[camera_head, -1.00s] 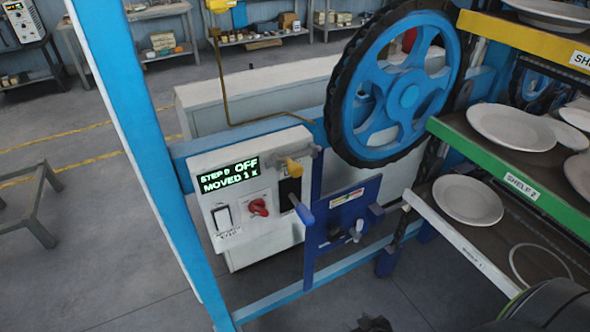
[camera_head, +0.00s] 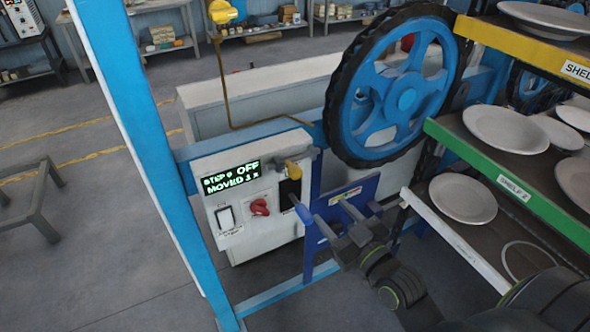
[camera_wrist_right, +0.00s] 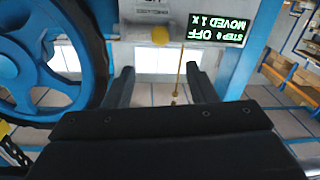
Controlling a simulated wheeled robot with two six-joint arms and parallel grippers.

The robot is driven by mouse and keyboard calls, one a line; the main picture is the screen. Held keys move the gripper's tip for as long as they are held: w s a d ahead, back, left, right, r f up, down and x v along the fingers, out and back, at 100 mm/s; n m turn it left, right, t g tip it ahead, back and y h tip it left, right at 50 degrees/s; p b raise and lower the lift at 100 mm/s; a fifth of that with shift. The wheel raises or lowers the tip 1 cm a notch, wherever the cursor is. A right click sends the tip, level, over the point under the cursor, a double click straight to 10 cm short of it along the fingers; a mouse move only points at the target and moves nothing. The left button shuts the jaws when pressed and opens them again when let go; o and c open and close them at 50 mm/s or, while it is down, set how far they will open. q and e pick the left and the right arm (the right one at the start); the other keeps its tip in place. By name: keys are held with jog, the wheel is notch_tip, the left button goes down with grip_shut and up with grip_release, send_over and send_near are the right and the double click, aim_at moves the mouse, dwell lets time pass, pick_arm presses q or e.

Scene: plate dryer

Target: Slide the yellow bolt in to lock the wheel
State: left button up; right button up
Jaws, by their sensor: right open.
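The yellow bolt (camera_head: 293,169) shows as a yellow-ended piece at the upper right corner of the white control box. Its yellow end also shows in the right wrist view (camera_wrist_right: 160,36), beyond the fingers. The blue wheel (camera_head: 408,99) with a dark, toothed rim stands right of the box and also shows at the left of the wrist view (camera_wrist_right: 35,70). My right gripper (camera_head: 335,215) is open and empty, below and right of the bolt and apart from it. It hides part of the blue bracket. My left gripper is out of view.
The control box (camera_head: 205,176) has a lit display reading OFF, a rocker switch and a red knob (camera_head: 259,207). Shelves with plates (camera_head: 505,129) stand at right. The floor at left is mostly clear.

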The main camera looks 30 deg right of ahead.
aim_at(299, 176)
jog(key=w+p, duration=0.1)
jog(key=w, duration=0.4)
jog(key=w+a+p, duration=0.1)
jog(key=w, duration=0.4)
jog(key=w+p, duration=0.2)
jog(key=w, duration=0.2)
jog(key=shift+w+a, duration=0.3)
jog(key=shift+w, duration=0.85)
grip_shut()
